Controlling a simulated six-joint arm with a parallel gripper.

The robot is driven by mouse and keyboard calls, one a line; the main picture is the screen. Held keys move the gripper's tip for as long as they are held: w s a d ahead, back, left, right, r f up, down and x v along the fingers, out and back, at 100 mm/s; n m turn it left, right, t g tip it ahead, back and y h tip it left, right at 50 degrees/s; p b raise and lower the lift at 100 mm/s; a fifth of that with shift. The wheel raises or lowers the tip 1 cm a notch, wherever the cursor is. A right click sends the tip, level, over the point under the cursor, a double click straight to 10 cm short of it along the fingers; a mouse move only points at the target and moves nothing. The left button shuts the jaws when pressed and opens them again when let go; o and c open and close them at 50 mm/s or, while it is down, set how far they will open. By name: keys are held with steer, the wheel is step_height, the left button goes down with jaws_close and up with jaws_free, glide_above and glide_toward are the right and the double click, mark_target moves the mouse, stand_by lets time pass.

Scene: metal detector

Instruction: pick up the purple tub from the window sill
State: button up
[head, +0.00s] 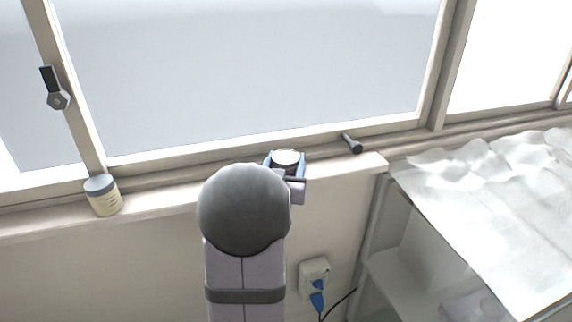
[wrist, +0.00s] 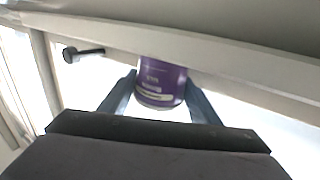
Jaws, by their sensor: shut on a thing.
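The purple tub (wrist: 160,80) shows in the wrist view between the two blue fingers of my gripper (wrist: 162,98). It has a printed label and its upper part is cut off from sight by the sill edge or frame behind it. In the head view the tub's pale round lid (head: 286,157) shows at the window sill (head: 160,200), between the fingers of my gripper (head: 285,162). My gripper is shut on the tub. My own arm hides most of the tub's body in the head view. I cannot tell whether the tub touches the sill.
A cream jar with a grey lid (head: 102,196) stands on the sill at the left. A dark window handle (head: 351,143) lies right of my gripper. A table with a crumpled white cover (head: 490,190) is at the right. A wall socket with a blue plug (head: 315,278) is below.

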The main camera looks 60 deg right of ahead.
mark_target(285, 156)
steer(key=shift+r, duration=0.15)
step_height(285, 156, up, 10)
steer(key=shift+f+b, duration=0.1)
steer(key=shift+b, duration=0.95)
steer(key=shift+w, duration=0.1)
